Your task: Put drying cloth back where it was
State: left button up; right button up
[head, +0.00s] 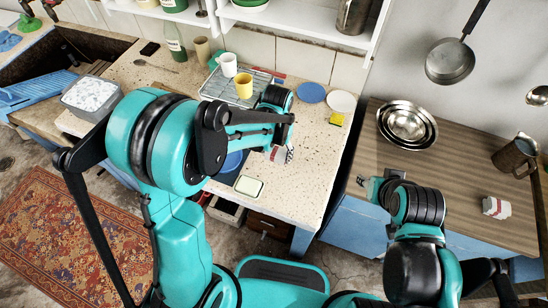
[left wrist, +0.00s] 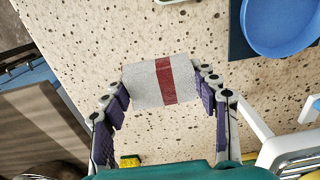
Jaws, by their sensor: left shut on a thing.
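The drying cloth is a small light-grey roll with a dark red band. In the left wrist view, the cloth (left wrist: 145,85) sits between the fingertips of my left gripper (left wrist: 162,88), which is shut on it, above the speckled counter. In the head view, the cloth (head: 275,155) shows partly beside my left gripper (head: 284,156), over the front part of the counter. The gap between cloth and counter is hard to judge. My right gripper (head: 368,184) is near the left edge of the wooden worktop; its fingers are too small to read.
A similar red-banded white roll (head: 496,207) lies on the wooden worktop (head: 440,180), near steel bowls (head: 407,124). On the speckled counter (head: 310,150) are a pale dish (head: 249,186), a blue bowl (head: 232,162), a yellow sponge (head: 337,119) and a wire rack (head: 218,84) with cups.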

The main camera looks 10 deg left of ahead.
aim_at(274, 155)
pick_arm(q)
jog(key=w, duration=0.1)
jog(key=a+f, duration=0.1)
jog(key=w+f, duration=0.1)
jog(key=shift+w+a+b, duration=0.25)
jog(key=shift+w+b, duration=0.05)
jog(key=shift+w, duration=0.05)
notch_tip(274, 155, down, 4)
jog(key=shift+f+b, duration=0.1)
jog(key=shift+b, duration=0.75)
jog(key=o, duration=1.1)
